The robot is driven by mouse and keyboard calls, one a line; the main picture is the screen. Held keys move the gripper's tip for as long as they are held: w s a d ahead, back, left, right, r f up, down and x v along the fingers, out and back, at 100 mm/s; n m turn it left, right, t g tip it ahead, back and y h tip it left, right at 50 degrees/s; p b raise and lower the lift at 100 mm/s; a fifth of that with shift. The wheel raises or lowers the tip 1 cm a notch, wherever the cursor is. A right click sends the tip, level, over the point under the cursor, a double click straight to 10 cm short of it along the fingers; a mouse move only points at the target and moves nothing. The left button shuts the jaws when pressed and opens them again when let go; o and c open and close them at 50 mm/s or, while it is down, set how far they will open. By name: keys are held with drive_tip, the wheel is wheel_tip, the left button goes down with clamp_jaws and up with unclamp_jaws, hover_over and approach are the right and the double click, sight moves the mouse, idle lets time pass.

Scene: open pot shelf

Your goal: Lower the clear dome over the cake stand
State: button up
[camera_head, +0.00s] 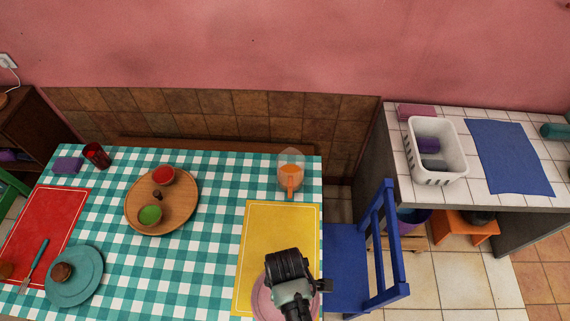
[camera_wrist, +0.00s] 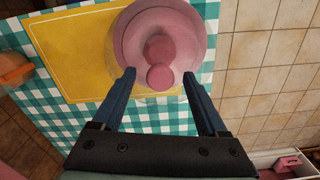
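A pink round stand (camera_wrist: 190,25) lies below my gripper in the wrist view, over the yellow mat's edge. In the head view the stand (camera_head: 262,303) is partly hidden behind my arm. Two small pink rounds show over its middle; the nearer one looks like a knob (camera_wrist: 160,78). I cannot make out the clear dome's wall or whether it rests on the stand. My gripper (camera_wrist: 157,74) is open, its fingers apart on either side of the knob in the picture, with no visible contact. My gripper's fingertips are hidden in the head view.
The yellow mat (camera_head: 280,230) lies on the checked tablecloth, with an orange-filled pitcher (camera_head: 290,178) behind it. A wooden tray (camera_head: 180,185) with two bowls stands left. A teal plate (camera_head: 85,290) holds a brown cake (camera_head: 62,271). A blue chair (camera_head: 345,265) stands close right.

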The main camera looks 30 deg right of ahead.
wheel_tip(320, 180, up, 13)
drive_tip(key=b, duration=0.1)
idle(0.6)
idle(0.4)
